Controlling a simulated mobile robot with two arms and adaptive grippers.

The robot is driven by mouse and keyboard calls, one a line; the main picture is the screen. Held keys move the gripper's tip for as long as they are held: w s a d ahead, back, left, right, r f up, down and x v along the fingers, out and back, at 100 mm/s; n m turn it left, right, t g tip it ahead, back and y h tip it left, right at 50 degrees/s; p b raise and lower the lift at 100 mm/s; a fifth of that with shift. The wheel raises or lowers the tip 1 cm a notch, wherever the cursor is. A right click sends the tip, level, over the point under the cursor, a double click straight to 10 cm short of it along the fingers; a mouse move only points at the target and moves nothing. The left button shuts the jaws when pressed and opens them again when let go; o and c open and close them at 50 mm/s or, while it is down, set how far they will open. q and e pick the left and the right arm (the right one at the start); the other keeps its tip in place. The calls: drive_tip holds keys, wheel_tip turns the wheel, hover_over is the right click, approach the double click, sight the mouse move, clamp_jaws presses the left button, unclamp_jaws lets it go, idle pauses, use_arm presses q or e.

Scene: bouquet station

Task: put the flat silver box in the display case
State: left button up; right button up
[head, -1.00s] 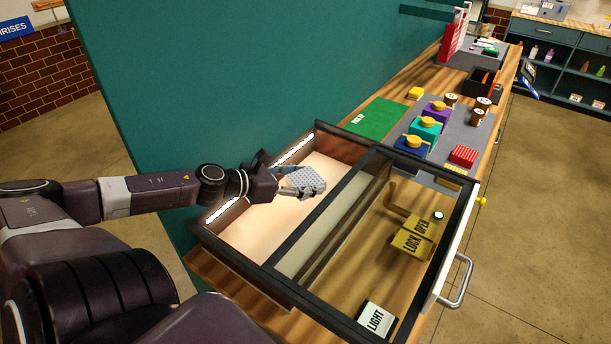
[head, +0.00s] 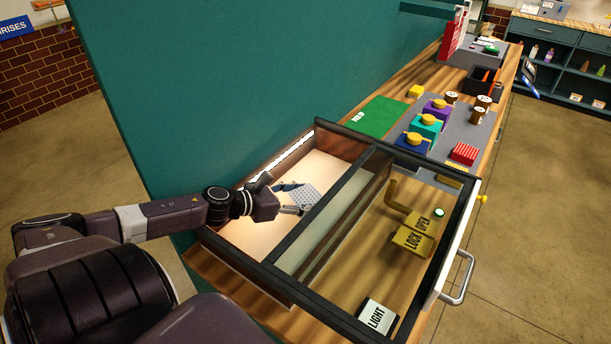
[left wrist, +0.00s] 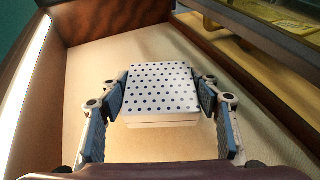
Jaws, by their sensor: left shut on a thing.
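The flat silver box (head: 307,194), pale with a grid of dark dots on top, is inside the lit open part of the display case (head: 240,265). My left gripper (head: 291,198) reaches down into this part and is shut on the box, one finger on each side. In the left wrist view the box (left wrist: 160,90) lies level between the blue-padded fingers, low over the pale case floor (left wrist: 95,55). I cannot tell whether its underside touches the floor. My right gripper is not in view.
A black frame bar and a glass-topped section with a LOCK/OPEN sign (head: 413,240) adjoin the open part on the right. A green wall (head: 220,80) stands behind. A green mat (head: 377,117), colored boxes and a red striped box (head: 464,154) lie further along the counter.

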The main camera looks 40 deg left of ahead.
use_arm(q)
drive_tip(key=shift+f+b, duration=0.3)
drive_tip(key=shift+f, duration=0.2)
drive_tip(key=o, duration=1.3)
drive_tip(key=shift+s+f, duration=0.1)
drive_tip(key=shift+r+p, duration=0.55)
drive_tip(key=shift+r, duration=0.05)
drive_tip(key=shift+s, duration=0.2)
drive_tip(key=shift+v, duration=5.85)
drive_tip(key=shift+w+a+r, duration=0.1)
drive_tip(key=shift+w+a, duration=0.05)
